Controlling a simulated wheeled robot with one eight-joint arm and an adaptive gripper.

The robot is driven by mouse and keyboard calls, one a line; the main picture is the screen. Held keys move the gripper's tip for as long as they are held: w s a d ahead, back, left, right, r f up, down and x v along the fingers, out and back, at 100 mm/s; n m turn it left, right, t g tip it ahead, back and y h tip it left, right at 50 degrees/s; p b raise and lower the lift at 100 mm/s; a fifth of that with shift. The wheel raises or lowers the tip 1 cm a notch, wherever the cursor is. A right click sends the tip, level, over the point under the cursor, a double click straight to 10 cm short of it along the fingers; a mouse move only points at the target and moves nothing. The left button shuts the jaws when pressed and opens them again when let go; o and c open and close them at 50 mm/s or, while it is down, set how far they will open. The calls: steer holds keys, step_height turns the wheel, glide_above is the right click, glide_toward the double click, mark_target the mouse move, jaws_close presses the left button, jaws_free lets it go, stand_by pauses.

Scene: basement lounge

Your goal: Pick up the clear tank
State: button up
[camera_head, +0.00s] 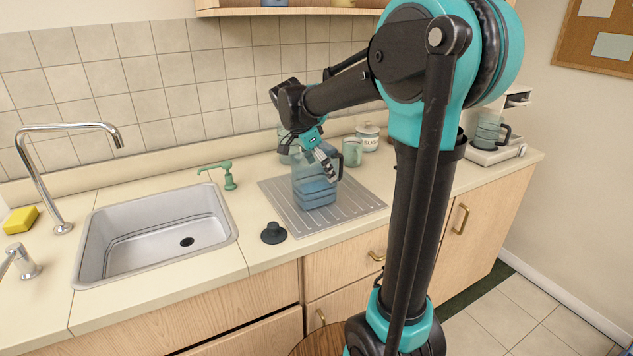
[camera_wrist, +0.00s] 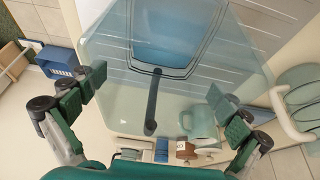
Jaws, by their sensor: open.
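The clear tank (camera_head: 315,187) stands upright on the ribbed drainboard (camera_head: 362,202) right of the sink, with blue in its lower part and a dark handle on its right. In the wrist view the clear tank (camera_wrist: 178,45) fills the upper middle, its blue part farther off and a dark bar running toward me. My gripper (camera_head: 325,160) is at the top of the tank, partly in front of it. In the wrist view my gripper (camera_wrist: 157,88) is open, with green finger pads spread left and right across the tank. I cannot tell whether they touch it.
A mug (camera_head: 352,151) and a sugar jar (camera_head: 367,135) stand close behind the tank. A coffee machine (camera_head: 494,149) is at the right. A black stopper (camera_head: 273,233) lies before the drainboard. The sink (camera_head: 130,242) and green soap dispenser (camera_head: 229,178) are left.

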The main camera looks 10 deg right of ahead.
steer(key=shift+f, duration=0.15)
steer(key=shift+c, duration=0.5)
steer(key=c, duration=1.7)
